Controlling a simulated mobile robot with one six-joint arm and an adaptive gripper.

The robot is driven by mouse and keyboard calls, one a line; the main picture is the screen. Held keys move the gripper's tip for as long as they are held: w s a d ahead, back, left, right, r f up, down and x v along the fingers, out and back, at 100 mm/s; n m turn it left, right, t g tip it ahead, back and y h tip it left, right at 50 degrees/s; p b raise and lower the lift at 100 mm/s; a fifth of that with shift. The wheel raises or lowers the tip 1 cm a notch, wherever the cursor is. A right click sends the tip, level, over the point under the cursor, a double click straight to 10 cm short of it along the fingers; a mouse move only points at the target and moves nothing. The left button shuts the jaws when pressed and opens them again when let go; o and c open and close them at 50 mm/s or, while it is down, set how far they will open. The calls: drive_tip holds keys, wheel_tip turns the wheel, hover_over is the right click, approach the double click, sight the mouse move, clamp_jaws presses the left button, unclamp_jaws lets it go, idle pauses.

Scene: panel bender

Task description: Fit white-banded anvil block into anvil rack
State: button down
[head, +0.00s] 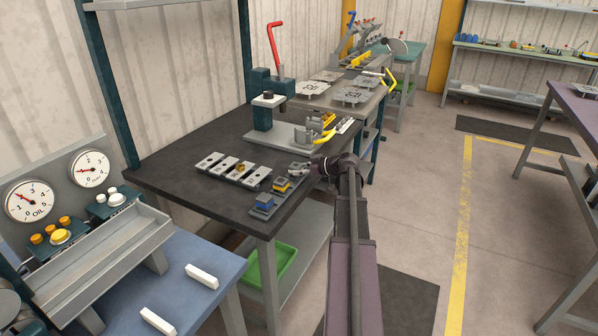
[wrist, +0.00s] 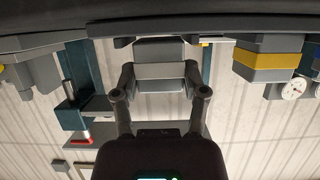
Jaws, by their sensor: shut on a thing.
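The white-banded anvil block (wrist: 160,71) is grey with a pale band, seen between my fingers in the wrist view, which looks upside down. My gripper (wrist: 160,93) is shut on it. In the head view, the block (head: 298,168) is at the tip of my gripper (head: 311,167), at the far end of a low dark strip that looks like the anvil rack (head: 253,213). A yellow-banded block (head: 282,185) and a blue-banded block (head: 263,202) stand along this rack. I cannot tell whether the held block touches the rack or is seated.
Several pale plates with holes (head: 209,161) lie in a row left of the rack. A press with a red lever (head: 264,100) and a yellow-handled tool (head: 322,136) stand behind on the dark bench (head: 165,178). The bench's front left is clear.

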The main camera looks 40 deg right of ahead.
drive_tip(key=shift+f, duration=0.2)
idle(0.5)
drive_tip(key=shift+c, duration=0.2)
unclamp_jaws()
drive_tip(key=shift+w, duration=0.15)
idle(0.3)
